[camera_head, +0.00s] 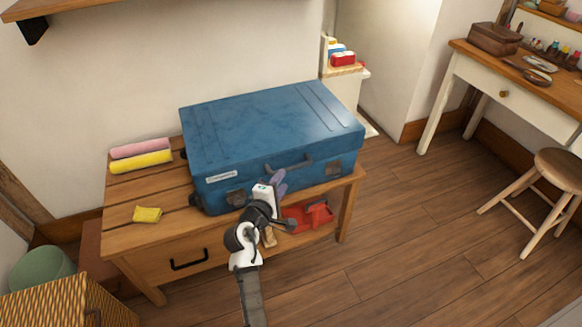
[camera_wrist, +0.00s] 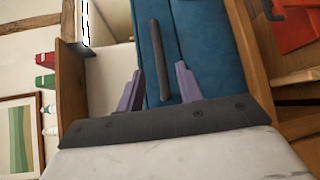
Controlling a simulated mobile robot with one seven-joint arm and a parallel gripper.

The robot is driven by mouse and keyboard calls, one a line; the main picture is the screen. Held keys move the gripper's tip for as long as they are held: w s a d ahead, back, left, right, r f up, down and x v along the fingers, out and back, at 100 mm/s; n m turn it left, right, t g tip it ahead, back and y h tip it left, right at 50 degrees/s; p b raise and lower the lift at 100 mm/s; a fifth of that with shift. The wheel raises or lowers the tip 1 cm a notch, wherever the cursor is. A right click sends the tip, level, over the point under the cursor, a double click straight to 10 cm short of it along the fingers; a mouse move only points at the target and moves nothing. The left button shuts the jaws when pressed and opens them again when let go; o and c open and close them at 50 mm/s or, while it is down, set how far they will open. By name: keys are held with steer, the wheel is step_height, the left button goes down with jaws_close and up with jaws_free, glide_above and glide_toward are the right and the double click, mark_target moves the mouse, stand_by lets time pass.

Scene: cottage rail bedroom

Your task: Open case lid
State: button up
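The blue case (camera_head: 275,125) lies flat on the wooden bench with its lid shut. It has a pale label, dark latches and a dark handle (camera_head: 297,162) on its front face. My gripper (camera_head: 279,181) is at the case's front, close to the handle and partly covering the front face. In the wrist view my gripper (camera_wrist: 159,68) is open, its two purple fingers apart. The handle (camera_wrist: 159,50) shows in line with the gap between them, in front of the blue case (camera_wrist: 205,45). I cannot tell whether the fingers touch it.
A desk (camera_head: 545,80) and stool (camera_head: 545,195) stand right. The floor between is clear.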

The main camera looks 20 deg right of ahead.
mark_target(289, 171)
steer(key=x, duration=0.7)
steer(key=shift+w+d, duration=0.15)
steer(key=shift+w, duration=0.15)
steer(key=shift+c, duration=0.5)
jaws_close()
